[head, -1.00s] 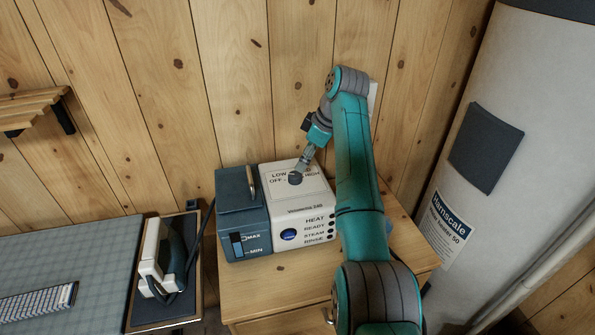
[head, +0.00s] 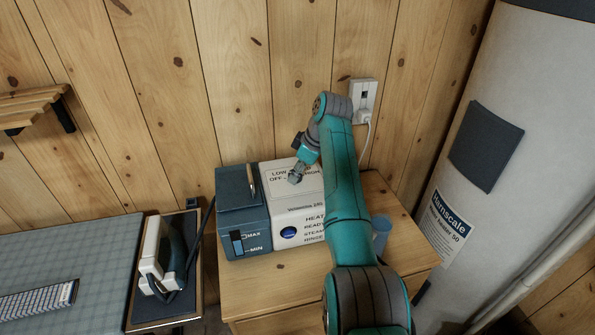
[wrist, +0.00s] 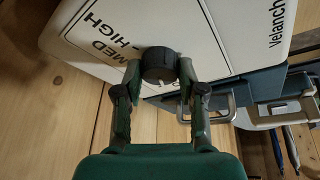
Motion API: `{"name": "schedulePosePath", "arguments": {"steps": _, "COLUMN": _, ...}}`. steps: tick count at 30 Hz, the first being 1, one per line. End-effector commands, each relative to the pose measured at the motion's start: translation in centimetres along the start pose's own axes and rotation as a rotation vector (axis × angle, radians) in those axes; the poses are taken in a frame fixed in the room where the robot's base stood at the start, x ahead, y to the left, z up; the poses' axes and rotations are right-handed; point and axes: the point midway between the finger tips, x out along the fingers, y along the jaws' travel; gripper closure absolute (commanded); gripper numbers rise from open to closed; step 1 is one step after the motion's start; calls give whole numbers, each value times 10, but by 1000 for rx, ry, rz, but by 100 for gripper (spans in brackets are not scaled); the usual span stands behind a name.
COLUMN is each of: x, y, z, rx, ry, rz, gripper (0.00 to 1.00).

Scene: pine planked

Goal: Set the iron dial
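The dial (wrist: 158,64) is a dark round knob on the white top panel of the steam station (head: 302,200). A short white mark shows on its lower edge in the wrist view. "MED" and "HIGH" are printed to its left there; I cannot tell which setting the mark points at. My gripper (wrist: 159,68) has one finger on each side of the dial, apparently closed against it. In the head view my gripper (head: 296,174) covers the dial, beside the "LOW" and "OFF" lettering.
The station's blue tank (head: 238,190) with a handle is at its left. The iron (head: 158,250) rests on a stand beside the ironing board (head: 70,260). A wall socket (head: 363,98) with a plug and a blue cup (head: 381,237) are near my arm. A grey-white boiler (head: 470,130) stands right.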

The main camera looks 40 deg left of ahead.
Motion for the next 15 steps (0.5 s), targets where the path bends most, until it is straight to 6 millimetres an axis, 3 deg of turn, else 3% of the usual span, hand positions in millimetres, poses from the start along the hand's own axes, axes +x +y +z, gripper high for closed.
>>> {"name": "schedulePosePath", "arguments": {"steps": 1, "x": 0, "y": 0, "z": 0, "rx": 0, "ry": 0, "rz": 0, "gripper": 85}}
{"name": "schedulePosePath", "arguments": {"steps": 3, "x": 0, "y": 0, "z": 0, "rx": 0, "ry": 0, "rz": 0, "gripper": 95}}
{"name": "schedulePosePath", "arguments": {"steps": 15, "x": 1, "y": -1, "z": 0, "rx": 66, "ry": -5, "rz": 28, "gripper": 95}}
